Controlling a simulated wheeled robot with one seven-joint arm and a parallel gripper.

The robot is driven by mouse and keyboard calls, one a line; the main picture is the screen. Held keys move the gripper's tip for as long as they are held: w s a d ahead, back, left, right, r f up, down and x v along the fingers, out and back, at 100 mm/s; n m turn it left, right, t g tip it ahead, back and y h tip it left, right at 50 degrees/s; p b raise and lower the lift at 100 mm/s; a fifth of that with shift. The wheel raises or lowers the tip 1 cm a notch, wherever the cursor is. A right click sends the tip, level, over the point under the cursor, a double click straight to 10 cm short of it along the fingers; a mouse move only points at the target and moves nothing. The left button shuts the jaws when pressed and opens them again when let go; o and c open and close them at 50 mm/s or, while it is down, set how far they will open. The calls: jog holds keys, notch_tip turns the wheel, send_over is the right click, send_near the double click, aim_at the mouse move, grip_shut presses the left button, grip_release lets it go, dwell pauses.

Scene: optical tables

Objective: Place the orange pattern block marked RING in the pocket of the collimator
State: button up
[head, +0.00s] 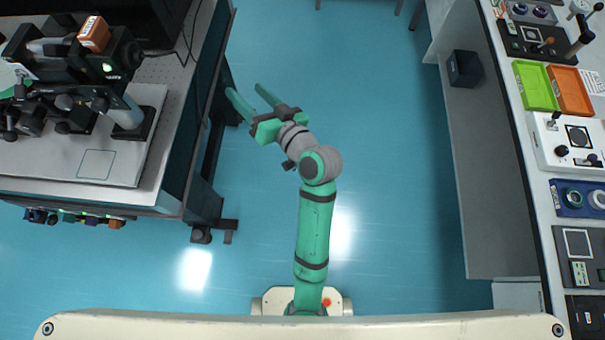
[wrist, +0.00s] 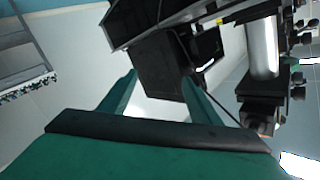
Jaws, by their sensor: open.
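An orange block (head: 95,34) sits on top of the black optical instrument (head: 108,66) at the upper left of the head view. Its marking is too small to read, and I cannot tell whether it lies in a pocket. This instrument may be the collimator; no label on it is legible. My gripper (head: 246,90) is open and empty over the floor aisle, right of the left table and apart from the block. In the wrist view its spread fingers (wrist: 160,78) have dark equipment beyond them, and no orange block is clearly visible there.
The left table (head: 180,95) holds a pale board (head: 150,165) with a marked square. Several small coloured items (head: 72,217) line its front edge. The right bench carries a green tray (head: 537,86), an orange tray (head: 570,90) and several devices.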

jog(key=s+d+f+m+t+h, duration=0.1)
jog(key=s+d+f+m+h, duration=0.1)
jog(key=s+d+f+h, duration=0.4)
jog(key=s+d+f+m+t+h, duration=0.15)
jog(key=s+d+f, duration=0.25)
jog(key=s+f, duration=0.45)
jog(key=s+d+r+h, duration=0.1)
jog(key=s, duration=0.8)
jog(key=s+d+r+n+h, duration=0.1)
jog(key=s+h, duration=0.1)
jog(key=s, duration=0.8)
jog(key=shift+s+d+r, duration=0.15)
jog(key=shift+d+r, duration=0.15)
jog(key=shift+r, duration=0.05)
